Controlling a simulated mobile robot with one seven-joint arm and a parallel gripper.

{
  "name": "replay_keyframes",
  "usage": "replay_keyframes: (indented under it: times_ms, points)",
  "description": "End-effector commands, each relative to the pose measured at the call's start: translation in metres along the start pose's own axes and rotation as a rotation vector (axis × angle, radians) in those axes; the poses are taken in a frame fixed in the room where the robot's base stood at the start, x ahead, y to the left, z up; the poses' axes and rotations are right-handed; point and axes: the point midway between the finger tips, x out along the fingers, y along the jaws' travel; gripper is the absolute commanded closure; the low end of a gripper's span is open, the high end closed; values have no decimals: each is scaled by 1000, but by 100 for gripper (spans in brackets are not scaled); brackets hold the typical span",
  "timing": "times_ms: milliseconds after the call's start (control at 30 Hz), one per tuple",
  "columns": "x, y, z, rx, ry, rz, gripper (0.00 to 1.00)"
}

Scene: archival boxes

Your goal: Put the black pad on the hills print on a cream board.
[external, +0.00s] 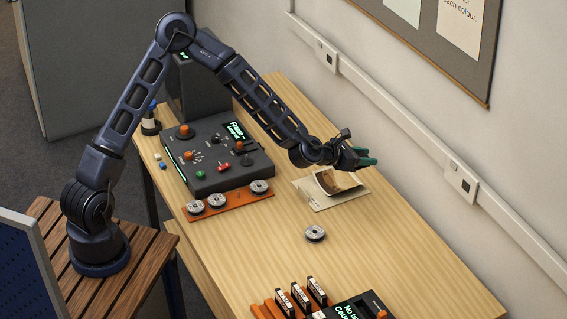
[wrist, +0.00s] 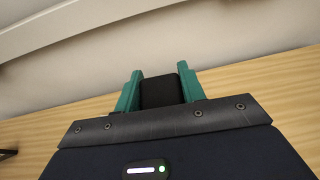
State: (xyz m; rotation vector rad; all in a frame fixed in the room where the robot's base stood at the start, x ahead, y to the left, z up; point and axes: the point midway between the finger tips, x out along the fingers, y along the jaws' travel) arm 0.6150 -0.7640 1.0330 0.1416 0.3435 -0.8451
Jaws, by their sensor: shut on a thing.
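The hills print (external: 338,182) is a curled brownish sheet on a cream board (external: 322,202), which lies flat on the table near the wall. The picture on it is too small to read. My gripper (external: 366,158) is above the board's far right side, apart from the print. In the wrist view my gripper (wrist: 159,76) has its teal fingers shut on the black pad (wrist: 160,92), a dark block between them. The pad is hard to make out in the external view. The print and board are out of the wrist view.
A dark control box (external: 215,155) with knobs stands left of the board. An orange strip (external: 232,204) with several metal discs lies before it. A loose metal disc (external: 315,233) lies nearer. Orange holders with small labelled items (external: 300,294) stand at the front. The right of the table is clear.

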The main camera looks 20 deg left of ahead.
Motion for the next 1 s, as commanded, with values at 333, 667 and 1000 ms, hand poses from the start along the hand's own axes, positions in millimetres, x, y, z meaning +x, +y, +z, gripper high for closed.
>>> replay_keyframes:
  times_ms: [333, 667, 1000]
  points:
    - [-1, 128, 3, -10, 21, 55, 83]
    - [2, 156, -16, -12, 35, 65, 83]
    - [28, 155, -85, -13, 35, 64, 83]
